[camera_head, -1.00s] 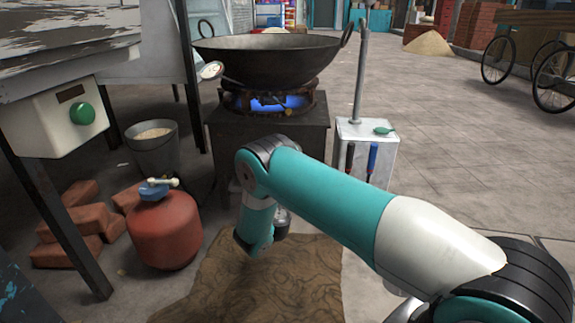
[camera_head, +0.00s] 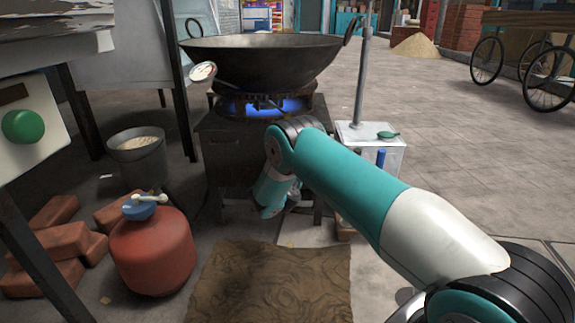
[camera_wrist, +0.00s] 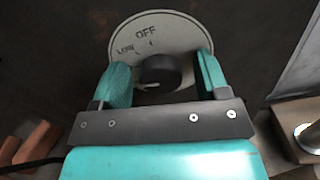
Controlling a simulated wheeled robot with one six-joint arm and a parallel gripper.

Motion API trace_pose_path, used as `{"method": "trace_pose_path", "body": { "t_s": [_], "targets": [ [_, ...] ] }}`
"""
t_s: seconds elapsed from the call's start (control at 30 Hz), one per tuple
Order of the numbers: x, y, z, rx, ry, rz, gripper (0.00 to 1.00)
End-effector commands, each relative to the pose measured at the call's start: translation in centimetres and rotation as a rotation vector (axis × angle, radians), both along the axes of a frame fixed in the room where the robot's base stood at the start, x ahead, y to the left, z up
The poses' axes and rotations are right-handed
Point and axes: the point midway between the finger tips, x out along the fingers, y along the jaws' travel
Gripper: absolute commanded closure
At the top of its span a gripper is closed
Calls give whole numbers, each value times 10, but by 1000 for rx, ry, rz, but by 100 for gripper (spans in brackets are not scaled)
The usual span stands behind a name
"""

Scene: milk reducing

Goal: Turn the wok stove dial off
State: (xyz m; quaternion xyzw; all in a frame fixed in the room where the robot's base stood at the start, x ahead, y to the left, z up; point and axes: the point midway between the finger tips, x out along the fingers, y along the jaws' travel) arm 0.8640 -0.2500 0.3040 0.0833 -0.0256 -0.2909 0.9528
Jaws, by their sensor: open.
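The wok stove (camera_head: 232,160) is a dark box stand with a blue flame (camera_head: 268,104) burning under the big wok (camera_head: 262,62). In the wrist view, the dial (camera_wrist: 160,71) is a dark round knob on a pale plate (camera_wrist: 152,24) marked OFF at the top and LOW to its upper left. My gripper (camera_wrist: 160,82) is open, with one teal finger on each side of the knob. I cannot tell whether the fingers touch it. In the head view the dial and the fingertips are hidden by my arm.
A red gas cylinder (camera_head: 152,252) and bricks (camera_head: 60,245) lie left of the stove, with a grey bucket (camera_head: 138,160) behind. A metal box with a pole (camera_head: 350,140) stands at right. A brown mat (camera_head: 268,285) lies in front.

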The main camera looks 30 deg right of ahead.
Motion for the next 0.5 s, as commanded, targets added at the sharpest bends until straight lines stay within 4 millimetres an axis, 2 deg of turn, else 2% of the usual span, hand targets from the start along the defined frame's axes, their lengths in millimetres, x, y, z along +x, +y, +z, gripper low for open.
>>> {"method": "trace_pose_path", "body": {
  "t_s": [0.23,0.43,0.5],
  "targets": [
    [0,-1,0,0,0,-1,32],
    [0,-1,0,0,0,-2,78],
    [0,-1,0,0,0,-2,79]
  ]
}}
